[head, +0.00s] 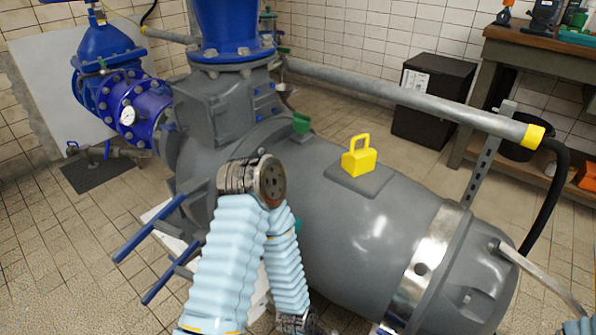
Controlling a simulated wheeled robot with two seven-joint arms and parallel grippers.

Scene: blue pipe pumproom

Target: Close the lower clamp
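Two blue bars stick out at the left of the big grey pump body (345,225), an upper blue bar (150,228) and a lower blue bar (172,277). I cannot tell whether either belongs to the lower clamp, or whether that clamp is open or closed. A shiny metal band (425,262) wraps the right part of the pump body. My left arm, in a pale blue sleeve, rises from the bottom, bends in front of the pump and drops to the bottom edge; its gripper does not show. Only a scrap of pale blue sleeve shows at the bottom right corner; my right gripper does not show.
A yellow padlock-shaped block (360,157) stands on top of the pump. A grey pipe (400,92) with a yellow end runs above it. A workbench (540,55) and a black cabinet (430,98) stand behind. Tiled floor is open at the left.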

